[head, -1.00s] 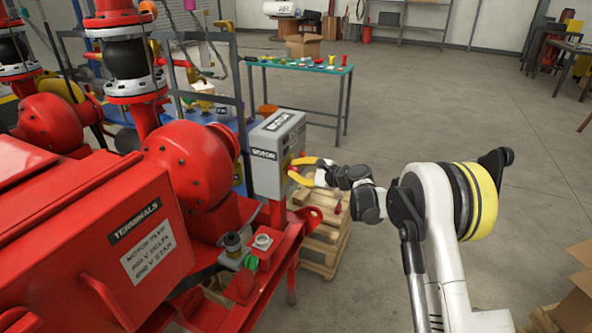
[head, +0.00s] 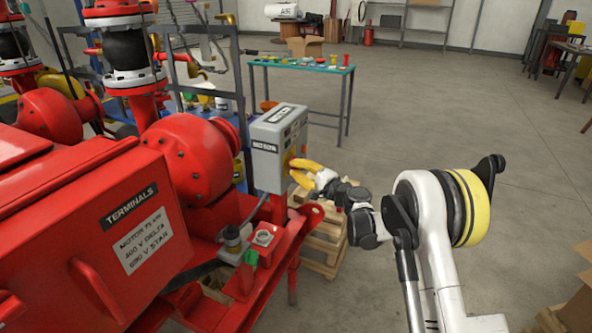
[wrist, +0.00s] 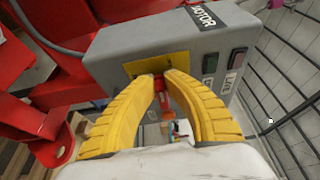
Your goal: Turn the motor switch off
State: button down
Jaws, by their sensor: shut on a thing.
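The grey motor control box (head: 278,158), labelled MOTOR, stands at the end of the red skid in the head view. In the wrist view the box (wrist: 125,42) fills the upper middle. Its switch has a yellow plate (wrist: 133,68) and a red handle (wrist: 163,97). My gripper's yellow fingers (head: 298,170) are at the box's right-hand face. In the wrist view my gripper (wrist: 168,79) is shut on the red handle, with the fingertips at the plate. The fingers partly hide the handle, so its exact angle is unclear.
A green push button (wrist: 210,62) and a red one (wrist: 237,57) sit on the box face beside the switch. A wooden pallet stack (head: 326,240) stands below my gripper. A green table (head: 310,67) stands behind. Floor to the right is open.

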dwell(0.4)
jog(key=c, duration=1.4)
grip_release()
jog(key=v, duration=1.2)
jog(key=shift+f, duration=0.1)
jog(key=shift+n, duration=0.3)
